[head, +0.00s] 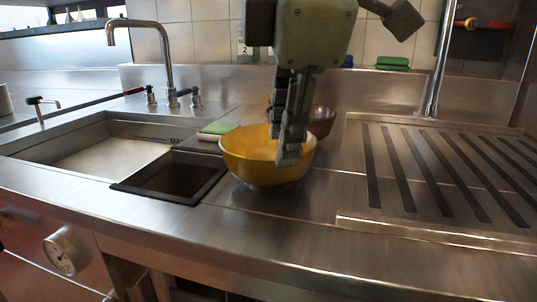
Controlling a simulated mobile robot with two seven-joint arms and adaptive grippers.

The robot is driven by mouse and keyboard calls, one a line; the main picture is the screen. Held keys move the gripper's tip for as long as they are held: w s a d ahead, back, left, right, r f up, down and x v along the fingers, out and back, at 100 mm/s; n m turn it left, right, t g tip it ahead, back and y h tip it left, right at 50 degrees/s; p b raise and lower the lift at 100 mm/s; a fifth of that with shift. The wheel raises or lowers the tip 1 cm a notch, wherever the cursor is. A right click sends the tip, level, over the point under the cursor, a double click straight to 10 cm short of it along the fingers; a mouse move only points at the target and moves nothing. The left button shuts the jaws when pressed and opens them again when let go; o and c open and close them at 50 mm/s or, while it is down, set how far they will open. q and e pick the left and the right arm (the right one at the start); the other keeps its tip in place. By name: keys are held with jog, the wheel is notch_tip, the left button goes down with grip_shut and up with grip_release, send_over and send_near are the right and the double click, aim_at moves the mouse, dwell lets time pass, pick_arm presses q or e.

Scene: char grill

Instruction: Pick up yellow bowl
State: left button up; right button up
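The yellow bowl (245,164) is upright on the steel counter, or very close above it, right of the small dark sink basin. My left gripper (288,148) points down at the bowl's right side. One finger overlaps the front of the bowl's wall, and the other is partly hidden behind it, near the inside of the rim. The fingers look close together. I cannot tell whether they grip the rim or only straddle it. My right gripper is not in view.
A brown bowl (322,122) stands just behind the yellow one. A green-topped sponge (217,128) lies to its left. The small basin (174,177) and faucet (168,60) are left. A slatted grill surface (440,170) is right. The counter's front strip is clear.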

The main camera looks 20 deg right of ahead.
aim_at(275, 167)
pick_arm(q)
jog(key=x, duration=0.6)
jog(key=shift+s+a+f, duration=0.1)
jog(key=shift+a+f, duration=0.2)
grip_shut()
jog(key=shift+r, duration=0.1)
